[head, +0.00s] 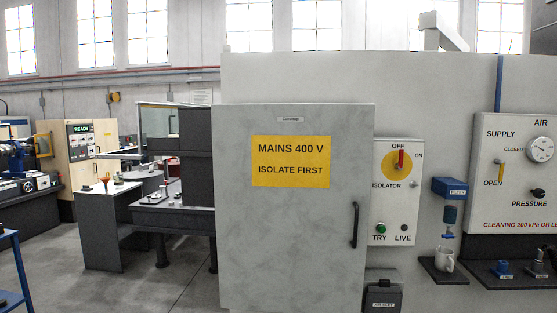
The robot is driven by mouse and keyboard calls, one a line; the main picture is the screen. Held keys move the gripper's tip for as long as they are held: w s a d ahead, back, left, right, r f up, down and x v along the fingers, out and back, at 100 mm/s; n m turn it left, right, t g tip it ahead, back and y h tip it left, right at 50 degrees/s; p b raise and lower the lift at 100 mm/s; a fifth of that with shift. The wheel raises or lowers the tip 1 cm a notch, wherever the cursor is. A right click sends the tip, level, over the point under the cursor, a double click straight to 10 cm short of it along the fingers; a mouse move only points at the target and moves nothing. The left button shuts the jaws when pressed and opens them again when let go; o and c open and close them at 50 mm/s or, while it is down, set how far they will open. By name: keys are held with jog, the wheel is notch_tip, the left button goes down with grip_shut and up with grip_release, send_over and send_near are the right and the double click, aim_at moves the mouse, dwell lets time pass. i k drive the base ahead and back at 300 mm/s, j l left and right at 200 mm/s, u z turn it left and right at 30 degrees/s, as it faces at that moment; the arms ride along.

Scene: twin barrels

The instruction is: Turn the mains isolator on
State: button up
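The mains isolator (412,166) is a yellow round plate on a light panel right of the grey cabinet. Its red handle (401,159) stands upright, pointing at the OFF mark; the ON mark is to the upper right. Below are a green TRY button (381,229) and a LIVE lamp (404,228), which looks dark. A small metal fitting (414,184) sits at the panel's right edge; I cannot tell what it is. My gripper is not in view.
The grey cabinet door (290,230), with a yellow mains sign and black handle (354,225), stands left of the isolator panel and looks shut.

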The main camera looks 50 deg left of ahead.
aim_at(399, 166)
jog(key=j+u, duration=0.1)
jog(key=u, duration=1.1)
